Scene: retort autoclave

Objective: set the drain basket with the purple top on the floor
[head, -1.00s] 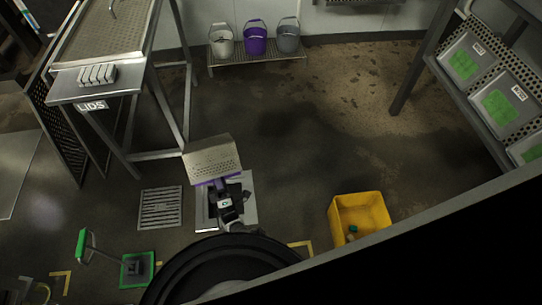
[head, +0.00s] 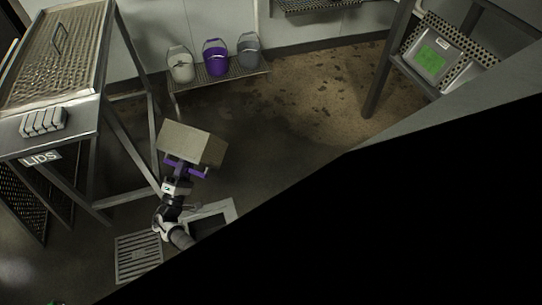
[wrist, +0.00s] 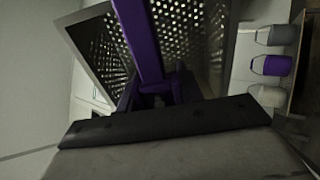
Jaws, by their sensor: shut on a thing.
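The drain basket (head: 192,143) is a pale metal box with a purple top (head: 187,169). In the head view it is held in the air on its side, with its purple part facing my arm. My gripper (head: 182,174) is shut on the basket at its purple part. In the wrist view the purple bar (wrist: 137,40) runs between my fingers (wrist: 150,97), with the basket's perforated walls (wrist: 190,35) beyond it. The fingertips are partly hidden by the bar and shadow.
A floor drain opening with a pale frame (head: 229,208) lies below my arm, partly hidden. A slotted grate (head: 138,258) lies left of it. A LIDS table (head: 75,125) stands left. A low rack (head: 218,84) holds several buckets. Open floor (head: 290,130) lies right of the basket.

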